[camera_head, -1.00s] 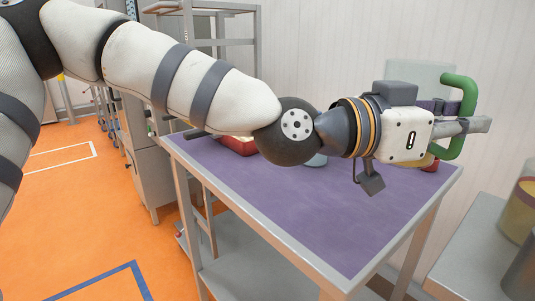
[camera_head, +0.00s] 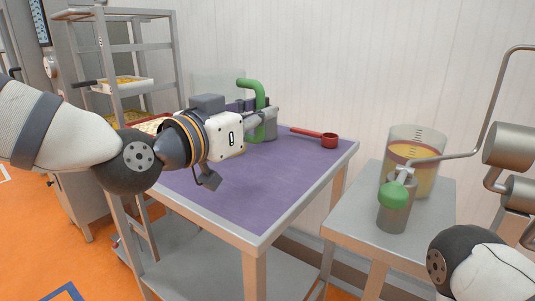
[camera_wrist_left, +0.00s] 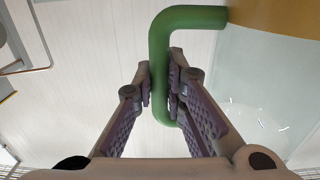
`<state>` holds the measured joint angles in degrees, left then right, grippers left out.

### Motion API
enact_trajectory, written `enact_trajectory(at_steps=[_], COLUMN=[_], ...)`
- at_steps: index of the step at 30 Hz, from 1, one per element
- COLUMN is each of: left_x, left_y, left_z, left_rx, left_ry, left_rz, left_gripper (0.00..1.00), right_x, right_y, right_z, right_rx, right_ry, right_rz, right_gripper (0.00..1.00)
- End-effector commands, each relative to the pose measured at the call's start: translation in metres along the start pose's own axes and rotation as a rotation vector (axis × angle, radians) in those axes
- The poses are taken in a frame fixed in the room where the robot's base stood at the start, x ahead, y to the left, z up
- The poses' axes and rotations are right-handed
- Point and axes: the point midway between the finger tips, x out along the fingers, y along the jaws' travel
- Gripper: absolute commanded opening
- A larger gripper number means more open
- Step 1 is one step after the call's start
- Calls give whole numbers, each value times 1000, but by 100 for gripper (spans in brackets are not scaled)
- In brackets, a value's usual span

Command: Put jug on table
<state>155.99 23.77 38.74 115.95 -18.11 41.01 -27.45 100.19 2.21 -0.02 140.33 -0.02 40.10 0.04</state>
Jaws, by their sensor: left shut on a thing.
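A see-through jug (camera_head: 218,84) with a green handle (camera_head: 258,93) is mostly hidden behind my left gripper (camera_head: 262,118) in the head view. The gripper is shut on the handle. In the left wrist view, the fingers (camera_wrist_left: 162,92) close around the green handle (camera_wrist_left: 160,48), and the clear jug wall (camera_wrist_left: 262,95) with a yellowish part shows at right. The purple-topped table (camera_head: 235,195) lies below the gripper. I cannot tell whether the jug touches it. My right gripper is out of view; only part of my right arm shows at lower right.
A red scoop (camera_head: 328,140) lies at the table's far right. A grey stand (camera_head: 345,215) at right bears a clear container of yellow content (camera_head: 425,180) and a grey cylinder with a green top (camera_head: 393,212). A shelf rack (camera_head: 115,48) stands back left. The table's front is clear.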

Motion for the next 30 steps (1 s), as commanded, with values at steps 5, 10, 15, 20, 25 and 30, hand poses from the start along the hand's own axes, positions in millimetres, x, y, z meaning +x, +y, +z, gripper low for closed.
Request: enact_trajectory(at_steps=[5,10,15,20,25,30], left_x=[48,68,80,78,77,77], left_y=[-5,-6,-7,-6,-6,-6], left_z=[44,61,77,102,100,105], left_rx=[-8,-2,-1,0,2,2], left_ry=[-7,1,1,2,6,4], left_rz=[0,0,-1,0,0,0], left_gripper=[0,0,0,0,0,0], right_x=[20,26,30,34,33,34], right_y=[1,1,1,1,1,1], right_z=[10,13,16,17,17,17], right_rx=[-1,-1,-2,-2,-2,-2], right_ry=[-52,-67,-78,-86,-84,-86], right_rz=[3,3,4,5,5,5], right_gripper=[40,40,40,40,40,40])
